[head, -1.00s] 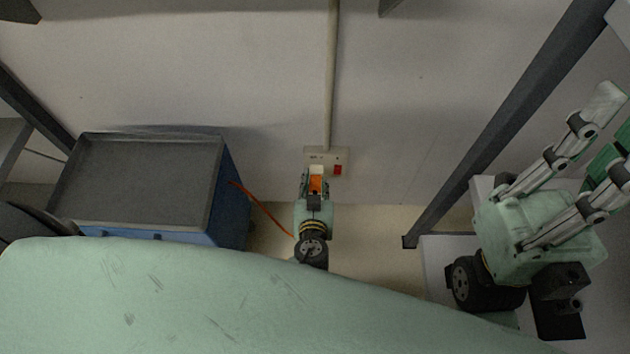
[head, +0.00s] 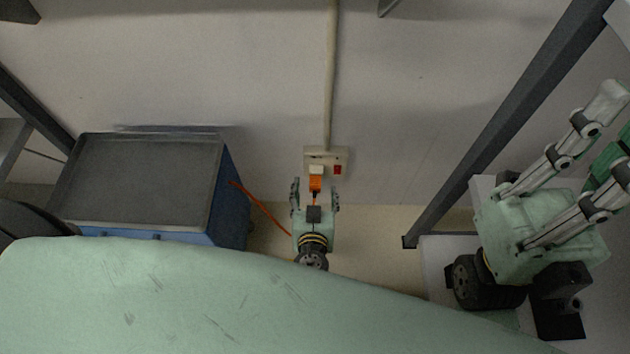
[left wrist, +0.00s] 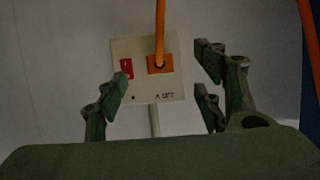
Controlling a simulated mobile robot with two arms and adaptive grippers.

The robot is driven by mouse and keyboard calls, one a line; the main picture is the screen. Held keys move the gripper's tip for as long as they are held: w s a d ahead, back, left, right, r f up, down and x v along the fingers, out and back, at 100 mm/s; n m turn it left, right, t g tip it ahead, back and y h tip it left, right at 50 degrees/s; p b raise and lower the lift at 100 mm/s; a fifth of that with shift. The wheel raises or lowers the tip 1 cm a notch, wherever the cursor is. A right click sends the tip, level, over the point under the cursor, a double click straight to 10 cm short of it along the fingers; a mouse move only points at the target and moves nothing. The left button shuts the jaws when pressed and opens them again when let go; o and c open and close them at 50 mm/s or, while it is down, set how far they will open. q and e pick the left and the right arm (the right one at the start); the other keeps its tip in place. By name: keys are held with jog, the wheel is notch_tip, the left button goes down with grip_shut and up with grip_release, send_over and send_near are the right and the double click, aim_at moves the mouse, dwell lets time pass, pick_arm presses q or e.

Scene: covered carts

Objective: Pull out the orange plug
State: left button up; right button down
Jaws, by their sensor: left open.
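The orange plug (head: 315,184) is at the wall socket plate (head: 341,158), beside a red switch (head: 338,170). In the left wrist view the plug (left wrist: 160,65) sits against the plate (left wrist: 150,90), with its orange cord running up. I cannot tell how deep it sits. My left gripper (head: 315,188) is open, its fingers on either side of the plug and apart from it. In the left wrist view, the open fingers (left wrist: 165,78) flank the plate. My right gripper (head: 617,128) is at the far right, fingers spread, away from the plug.
A blue cart (head: 228,205) with a grey top stands to the left, and the orange cord (head: 262,210) runs past its side. A dark slanted post (head: 505,125) stands to the right. A pale conduit (head: 331,75) runs up the wall from the socket.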

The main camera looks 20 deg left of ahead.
pick_arm(q)
jog(key=v, duration=0.8)
jog(key=shift+s, duration=0.15)
jog(key=shift+d, duration=0.1)
